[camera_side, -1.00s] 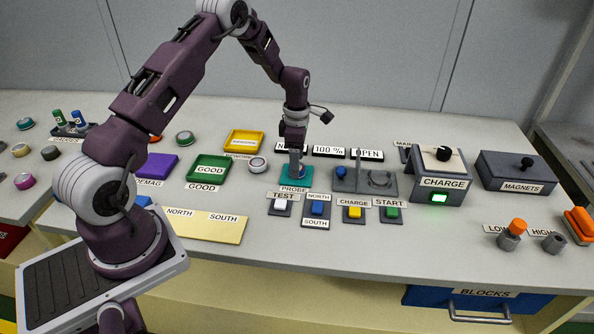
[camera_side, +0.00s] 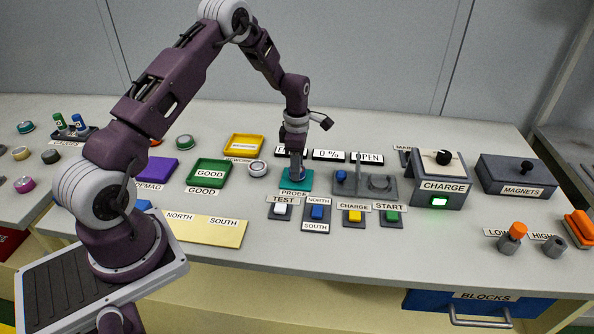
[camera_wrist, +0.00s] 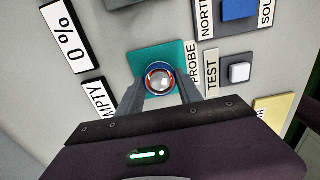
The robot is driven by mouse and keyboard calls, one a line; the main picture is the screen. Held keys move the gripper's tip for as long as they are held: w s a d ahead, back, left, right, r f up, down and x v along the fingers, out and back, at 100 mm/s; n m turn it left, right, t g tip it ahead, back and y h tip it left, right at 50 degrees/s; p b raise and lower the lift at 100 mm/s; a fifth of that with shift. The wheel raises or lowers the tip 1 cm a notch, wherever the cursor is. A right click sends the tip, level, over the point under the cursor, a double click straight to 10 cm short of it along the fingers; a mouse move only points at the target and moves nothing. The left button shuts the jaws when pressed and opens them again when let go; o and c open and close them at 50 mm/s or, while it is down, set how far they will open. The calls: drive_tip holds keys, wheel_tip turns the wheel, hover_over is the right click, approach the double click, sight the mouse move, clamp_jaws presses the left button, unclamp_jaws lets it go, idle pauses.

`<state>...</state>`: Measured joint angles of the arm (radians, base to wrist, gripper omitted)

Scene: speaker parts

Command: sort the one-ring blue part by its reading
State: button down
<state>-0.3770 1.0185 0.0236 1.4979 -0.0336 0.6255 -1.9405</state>
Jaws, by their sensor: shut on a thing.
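My gripper (camera_side: 297,174) is over the teal probe pad (camera_side: 285,186), pointing down. In the wrist view my gripper (camera_wrist: 160,88) is shut on a round part (camera_wrist: 160,79) with a shiny domed middle, a red band and blue at its rim. Behind it lies the teal pad (camera_wrist: 143,52). I cannot tell the gap between part and pad. The percent display (camera_side: 329,155) reads 0 %, and the display beside it reads EMPTY in the wrist view (camera_wrist: 98,103). The green GOOD tray (camera_side: 209,173), yellow REWORK tray (camera_side: 244,145) and purple DEMAG tray (camera_side: 157,169) stand to the left.
A silver round part (camera_side: 257,168) lies between the GOOD tray and the pad. The TEST button (camera_side: 280,209) and other buttons are in front. A grey fixture (camera_side: 362,184) and the CHARGE box (camera_side: 438,178) stand right. A cream NORTH/SOUTH plate (camera_side: 205,228) lies front left.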

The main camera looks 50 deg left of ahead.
wheel_tip(320, 180, up, 9)
drive_tip(key=s+a+f+n, duration=0.3)
drive_tip(key=s+a+n, duration=0.3)
drive_tip(key=s+a, duration=1.1)
drive_tip(key=shift+s+a, duration=0.15)
drive_tip(key=shift+s, duration=1.1)
drive_tip(key=shift+f, duration=2.45)
drive_tip(key=shift+f, duration=1.05)
drive_tip(key=c, duration=0.7)
unclamp_jaws()
